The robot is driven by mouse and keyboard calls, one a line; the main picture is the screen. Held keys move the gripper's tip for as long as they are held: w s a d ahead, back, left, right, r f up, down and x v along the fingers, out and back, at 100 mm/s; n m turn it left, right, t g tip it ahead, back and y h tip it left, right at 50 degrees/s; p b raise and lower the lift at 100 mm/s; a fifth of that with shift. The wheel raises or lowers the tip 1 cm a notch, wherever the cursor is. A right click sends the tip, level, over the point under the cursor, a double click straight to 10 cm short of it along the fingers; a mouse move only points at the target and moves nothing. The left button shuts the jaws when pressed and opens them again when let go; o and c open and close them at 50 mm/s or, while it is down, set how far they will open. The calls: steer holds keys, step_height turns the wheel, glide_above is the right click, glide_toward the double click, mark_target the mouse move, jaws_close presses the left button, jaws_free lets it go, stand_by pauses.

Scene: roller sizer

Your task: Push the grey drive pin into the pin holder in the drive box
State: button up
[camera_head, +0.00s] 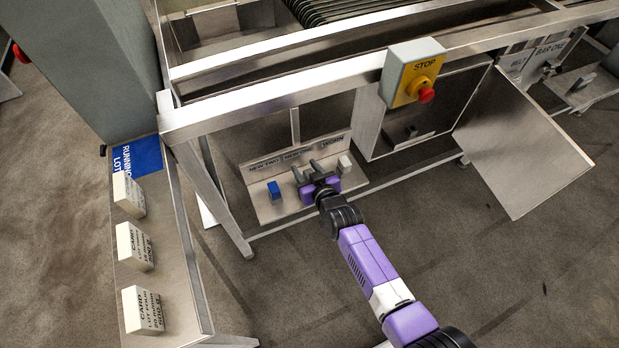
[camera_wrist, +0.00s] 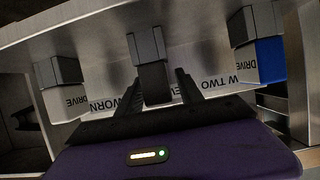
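The grey drive pin (camera_wrist: 152,80) is the middle of three pins on a metal shelf (camera_head: 268,210). In the head view it is largely hidden by my gripper (camera_head: 308,171). In the wrist view my gripper (camera_wrist: 158,88) is open, with one dark finger on either side of the grey pin; I cannot tell whether they touch it. The drive box (camera_head: 370,125) stands open to the right under the STOP button. A small dark fitting (camera_head: 412,131), perhaps the pin holder, shows inside it.
A blue pin (camera_head: 274,190) and a white pin (camera_head: 345,163) flank the grey one closely. The box's door (camera_head: 520,145) hangs open to the right. The frame rail (camera_head: 290,93) and the STOP button (camera_head: 426,95) overhang the area. Three cards (camera_head: 135,246) stand at left.

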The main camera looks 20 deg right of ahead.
jaws_close()
step_height(320, 180, up, 20)
steer(key=p, duration=0.1)
steer(key=shift+p, duration=0.35)
stand_by(0.4)
